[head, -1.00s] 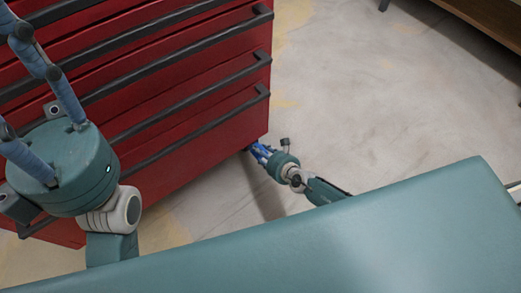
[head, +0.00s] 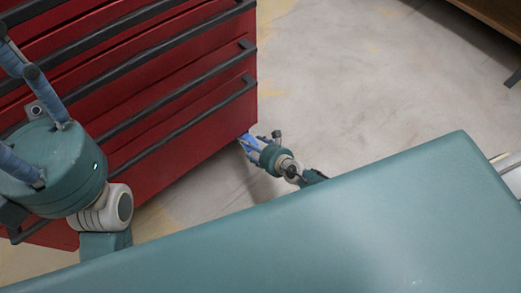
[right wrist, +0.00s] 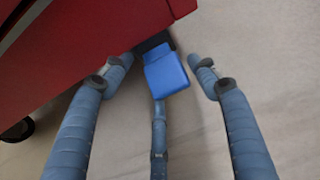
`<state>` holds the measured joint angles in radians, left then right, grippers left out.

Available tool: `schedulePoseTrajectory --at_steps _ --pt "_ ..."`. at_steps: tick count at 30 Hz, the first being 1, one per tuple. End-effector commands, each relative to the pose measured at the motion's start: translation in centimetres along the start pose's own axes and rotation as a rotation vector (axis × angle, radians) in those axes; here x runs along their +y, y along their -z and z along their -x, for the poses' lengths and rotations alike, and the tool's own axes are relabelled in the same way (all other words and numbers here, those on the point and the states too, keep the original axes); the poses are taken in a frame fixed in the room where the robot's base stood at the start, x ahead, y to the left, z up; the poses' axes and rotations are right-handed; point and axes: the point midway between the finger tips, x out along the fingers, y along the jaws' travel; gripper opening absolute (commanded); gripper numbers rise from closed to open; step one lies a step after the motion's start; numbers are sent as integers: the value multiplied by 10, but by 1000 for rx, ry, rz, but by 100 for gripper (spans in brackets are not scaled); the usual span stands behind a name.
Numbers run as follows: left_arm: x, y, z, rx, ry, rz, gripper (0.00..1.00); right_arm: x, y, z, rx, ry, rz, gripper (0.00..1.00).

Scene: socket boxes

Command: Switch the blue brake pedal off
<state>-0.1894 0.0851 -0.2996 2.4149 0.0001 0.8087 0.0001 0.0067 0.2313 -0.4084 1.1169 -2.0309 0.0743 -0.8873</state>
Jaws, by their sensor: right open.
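The blue brake pedal (right wrist: 166,72) shows in the right wrist view as a bright blue plate on a dark mount, at the lower edge of the red cabinet. My right gripper (right wrist: 165,82) is open, with one finger left of the pedal, one right of it and a third below it. No clear grip on the pedal shows. In the head view my right gripper (head: 249,147) is low at the cabinet's bottom corner, and the pedal cannot be made out there. My left gripper (head: 22,100) is at the left edge of the head view, its fingertips partly cut off.
The red cabinet (head: 185,130) with black drawer handles fills the upper left, close to both grippers. A caster wheel (right wrist: 18,130) is under it. The pale floor (head: 345,85) is clear to the right. A wooden piece of furniture (head: 490,25) stands at the upper right.

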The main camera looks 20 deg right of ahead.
Motion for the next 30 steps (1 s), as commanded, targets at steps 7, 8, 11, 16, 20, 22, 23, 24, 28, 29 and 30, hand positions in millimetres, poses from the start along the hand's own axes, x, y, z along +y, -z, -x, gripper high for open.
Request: schedulePoseTrajectory --at_steps 7,8,11,16,20,22,23,24,28,29,30 --pt "0 0 0 0 0 0 43 -2 4 35 3 3 0 59" --pt "0 0 0 0 1 0 43 -2 5 39 6 4 2 59" --pt "0 0 0 0 1 0 43 -1 4 51 6 2 5 59" --pt "0 0 0 0 1 0 43 -2 4 63 7 2 5 59" --pt "0 0 0 0 1 0 43 -2 4 65 7 2 5 59" --pt "0 0 0 0 1 0 43 -2 4 65 7 3 5 59" --pt "0 0 0 0 1 0 43 -2 4 65 7 3 5 59" --pt "0 0 0 0 1 0 43 -2 4 65 7 3 5 59" --pt "0 0 1 2 0 0 43 -1 7 64 9 -1 -11 43" --pt "0 0 1 5 -1 0 43 0 10 64 12 -6 -34 40" --pt "0 0 2 12 -3 -1 43 3 17 63 19 -17 -88 40"
